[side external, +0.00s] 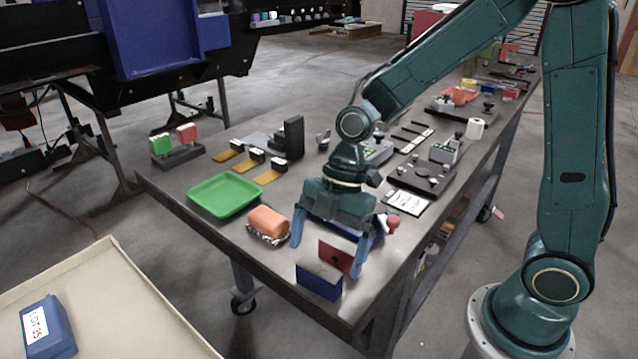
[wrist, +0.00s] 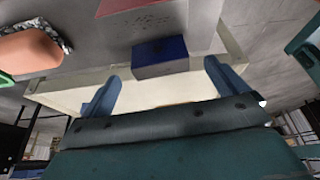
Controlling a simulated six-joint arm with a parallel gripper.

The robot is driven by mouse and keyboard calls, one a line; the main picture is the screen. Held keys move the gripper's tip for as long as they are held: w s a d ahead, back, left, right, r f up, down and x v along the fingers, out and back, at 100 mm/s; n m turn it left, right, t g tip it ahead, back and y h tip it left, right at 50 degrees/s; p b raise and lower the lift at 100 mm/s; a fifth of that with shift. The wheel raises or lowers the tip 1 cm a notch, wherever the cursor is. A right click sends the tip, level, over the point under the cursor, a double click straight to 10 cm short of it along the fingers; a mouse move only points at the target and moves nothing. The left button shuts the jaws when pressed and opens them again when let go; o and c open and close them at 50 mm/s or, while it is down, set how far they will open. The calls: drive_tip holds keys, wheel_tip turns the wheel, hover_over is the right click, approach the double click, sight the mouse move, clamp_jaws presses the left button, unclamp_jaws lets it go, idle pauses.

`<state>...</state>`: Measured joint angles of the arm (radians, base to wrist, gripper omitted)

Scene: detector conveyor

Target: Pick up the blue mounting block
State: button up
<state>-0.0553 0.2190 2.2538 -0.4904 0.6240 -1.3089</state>
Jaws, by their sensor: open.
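The blue mounting block (side external: 318,285) sits near the front end of the dark table, with a blue front face and a greyish top. A red plate-like piece (side external: 336,257) stands just behind it. My gripper (side external: 327,256) points down with its fingers spread wide, empty, above and behind the block. In the wrist view, the blue block (wrist: 160,57) shows between and beyond the fingertips of my gripper (wrist: 162,76). I see no contact between fingers and block. A flat red patch (wrist: 119,5) is at that view's top edge.
An orange block on crumpled foil (side external: 268,223) lies left of my gripper, with a green tray (side external: 224,194) beyond it. A cream bin (side external: 110,300) holding a blue lot-labelled box (side external: 48,328) stands at lower left. The table edge is close to the block.

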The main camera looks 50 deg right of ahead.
sight(320, 267)
drive_tip(key=shift+x, duration=2.65)
drive_tip(key=shift+c, duration=0.2)
drive_tip(key=shift+r, duration=0.1)
drive_tip(key=c, duration=1.2)
drive_tip(key=shift+r, duration=0.15)
wheel_tip(320, 267, up, 20)
drive_tip(key=shift+f, duration=0.15)
drive_tip(key=shift+w+f, duration=0.1)
drive_tip(key=shift+w, duration=0.05)
